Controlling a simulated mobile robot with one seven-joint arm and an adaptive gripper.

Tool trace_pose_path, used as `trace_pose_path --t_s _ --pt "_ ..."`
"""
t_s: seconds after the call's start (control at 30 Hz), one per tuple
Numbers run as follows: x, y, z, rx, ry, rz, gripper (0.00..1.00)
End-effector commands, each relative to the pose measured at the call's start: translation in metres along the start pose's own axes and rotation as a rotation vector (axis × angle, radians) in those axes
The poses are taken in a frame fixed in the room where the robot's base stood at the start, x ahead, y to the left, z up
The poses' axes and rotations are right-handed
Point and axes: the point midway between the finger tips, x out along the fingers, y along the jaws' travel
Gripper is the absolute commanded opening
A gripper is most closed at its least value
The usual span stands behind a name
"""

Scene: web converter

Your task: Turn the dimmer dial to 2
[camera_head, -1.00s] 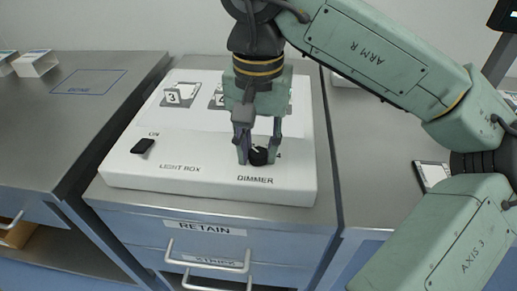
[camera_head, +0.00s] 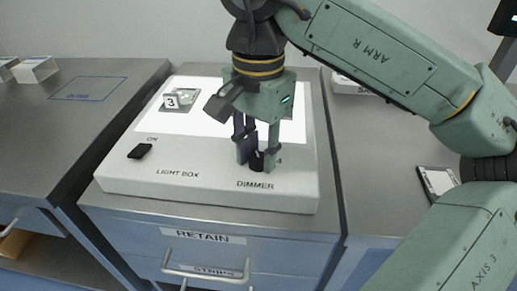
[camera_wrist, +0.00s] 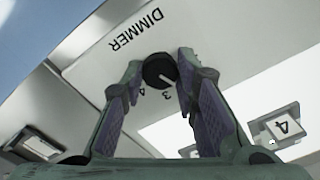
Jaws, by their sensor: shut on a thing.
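The black dimmer dial (camera_head: 257,161) sits at the front right of the white light box (camera_head: 130,177), above the printed word DIMMER. My gripper (camera_head: 257,163) points down with one finger on each side of the dial, shut on it. In the wrist view the dial (camera_wrist: 158,71) lies between my fingertips (camera_wrist: 160,68). Its white pointer line slants toward the lower right there, a little past the printed 3. The printed 4 is left of the 3. The 2 mark is not visible, and my right-hand finger covers part of that side.
A black switch (camera_head: 139,151) marked ON is at the box's left. The RETAIN drawer (camera_head: 201,236) is below. A dark device (camera_head: 437,180) lies on the right counter.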

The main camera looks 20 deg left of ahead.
Motion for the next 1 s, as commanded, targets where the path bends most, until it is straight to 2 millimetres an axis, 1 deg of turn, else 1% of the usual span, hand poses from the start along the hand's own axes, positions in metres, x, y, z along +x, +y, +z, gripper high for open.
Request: trace_pose_path --t_s 0.23,0.27,0.53,0.57,0.87,0.97,1.0 --pt "-0.001 0.0 -0.001 0.001 0.001 -0.002 0.0" --pt "-0.001 0.0 -0.001 0.001 0.001 -0.002 0.29" --pt "0.0 0.0 0.0 0.0 0.001 -0.001 0.47" --pt "0.0 0.0 0.0 -0.001 0.0 -0.001 0.48" --pt "-0.002 0.0 0.0 -0.001 0.0 -0.001 0.48" --pt "-0.009 -0.001 0.0 0.0 0.0 -0.002 0.48" --pt "-0.015 -0.001 0.0 -0.001 0.0 -0.002 0.48"
